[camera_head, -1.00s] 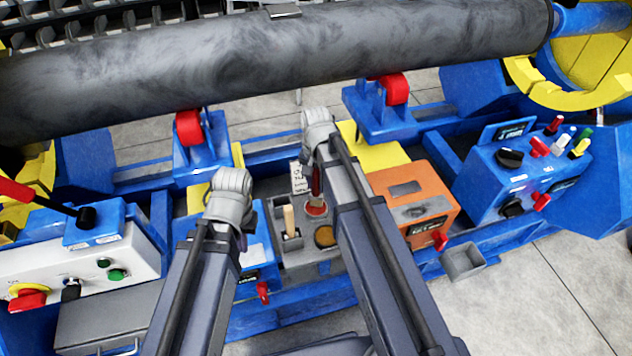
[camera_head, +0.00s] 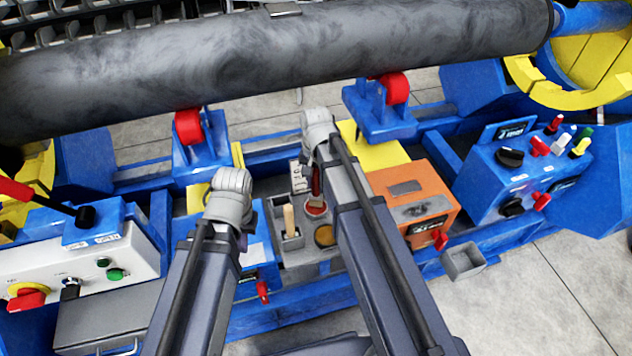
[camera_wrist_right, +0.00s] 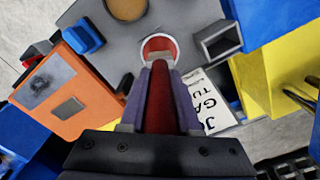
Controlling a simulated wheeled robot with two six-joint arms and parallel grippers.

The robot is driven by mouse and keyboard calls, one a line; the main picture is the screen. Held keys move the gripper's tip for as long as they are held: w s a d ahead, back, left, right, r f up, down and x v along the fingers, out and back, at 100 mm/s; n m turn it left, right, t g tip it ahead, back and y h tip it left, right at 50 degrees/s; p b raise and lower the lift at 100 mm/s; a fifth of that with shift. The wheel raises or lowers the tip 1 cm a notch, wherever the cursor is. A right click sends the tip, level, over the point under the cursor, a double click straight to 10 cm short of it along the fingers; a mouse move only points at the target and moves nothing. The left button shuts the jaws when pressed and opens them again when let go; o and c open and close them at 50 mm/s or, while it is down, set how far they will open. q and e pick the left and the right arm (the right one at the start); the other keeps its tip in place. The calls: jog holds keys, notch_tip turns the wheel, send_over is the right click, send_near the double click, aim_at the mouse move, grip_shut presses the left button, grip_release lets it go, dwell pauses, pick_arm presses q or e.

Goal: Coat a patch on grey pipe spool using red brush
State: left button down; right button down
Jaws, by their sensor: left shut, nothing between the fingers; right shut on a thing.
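The grey pipe spool (camera_head: 270,65) lies across the top of the head view, resting over red rollers. The red brush (camera_wrist_right: 161,95) stands between the fingers of my right gripper (camera_wrist_right: 160,92). In the head view the brush (camera_head: 316,182) shows beside my right arm, over the red-rimmed opening (camera_head: 316,208). My left gripper is at the end of the left arm, mostly hidden behind its grey wrist (camera_head: 230,190); it is shut and empty.
An orange box (camera_head: 412,200) stands right of the tray, with a blue control box (camera_head: 520,165) beyond it. A white panel (camera_head: 80,268) with buttons is at left. A wooden handle (camera_head: 289,217) stands in a tray socket. Red rollers (camera_head: 189,127) lie below the pipe.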

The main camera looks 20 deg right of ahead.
jog(key=shift+s+f+b, duration=0.1)
jog(key=shift+f+b, duration=0.3)
jog(key=shift+b, duration=0.05)
dwell(1.2)
notch_tip(320, 180, up, 7)
jog(key=p, duration=0.7)
dwell(0.3)
dwell(0.4)
notch_tip(320, 180, up, 4)
jog(key=p, duration=0.3)
jog(key=shift+f+p, duration=0.2)
jog(key=shift+p, duration=0.15)
jog(key=shift+f, duration=0.15)
